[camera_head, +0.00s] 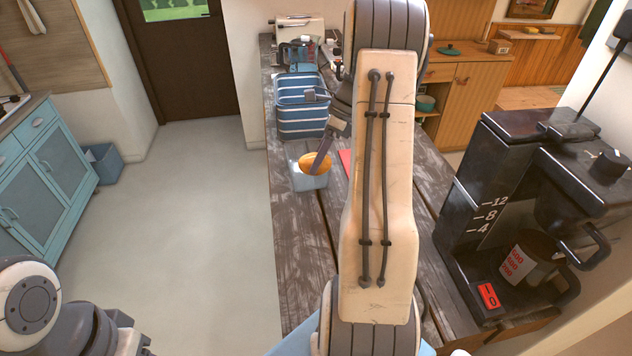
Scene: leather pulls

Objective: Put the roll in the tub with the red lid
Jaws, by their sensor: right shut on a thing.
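The roll (313,165) is golden brown and sits at the mouth of a small pale blue tub (309,182) on the wooden table. My right gripper (321,158) is shut on the roll from above; one dark finger shows clearly. I cannot tell whether the roll touches the tub. A flat red piece (346,160), possibly the red lid, lies just right of the tub, mostly hidden behind my right arm. Parts of my left arm show at the lower left, but its gripper fingers do not show.
A blue-and-white striped basket (302,107) stands behind the tub. The weathered table (300,245) is bare in front of the tub. My right arm hides the table's middle.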

